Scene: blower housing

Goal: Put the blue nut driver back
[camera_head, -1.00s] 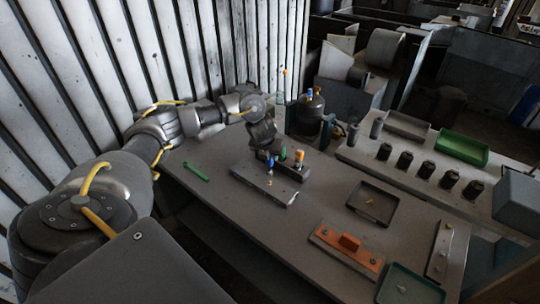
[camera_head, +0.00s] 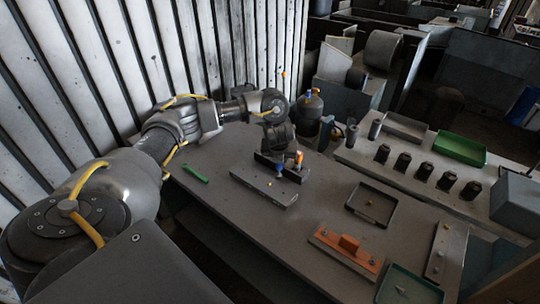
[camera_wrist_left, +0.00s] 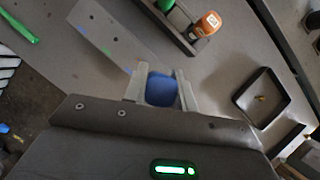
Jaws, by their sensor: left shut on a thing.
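My left gripper (camera_head: 278,162) is shut on the blue nut driver (camera_head: 279,169). In the left wrist view the blue handle (camera_wrist_left: 161,91) sits between the two fingers (camera_wrist_left: 160,78); its lower end is hidden. A dark rack (camera_head: 296,175) stands at the far side of a grey plate (camera_head: 262,190). An orange-handled driver (camera_head: 298,159) stands in the rack. A green handle (camera_wrist_left: 166,4) shows in the rack in the wrist view. In the head view the blue driver appears in front of the rack, over the plate; its height is unclear. My right gripper is not in view.
A green tool (camera_head: 195,173) lies on the table left of the plate. A dark tray (camera_head: 371,205) and an orange block fixture (camera_head: 347,246) lie to the right. A dark rounded vessel (camera_head: 309,107) stands behind the gripper. The table between plate and tray is clear.

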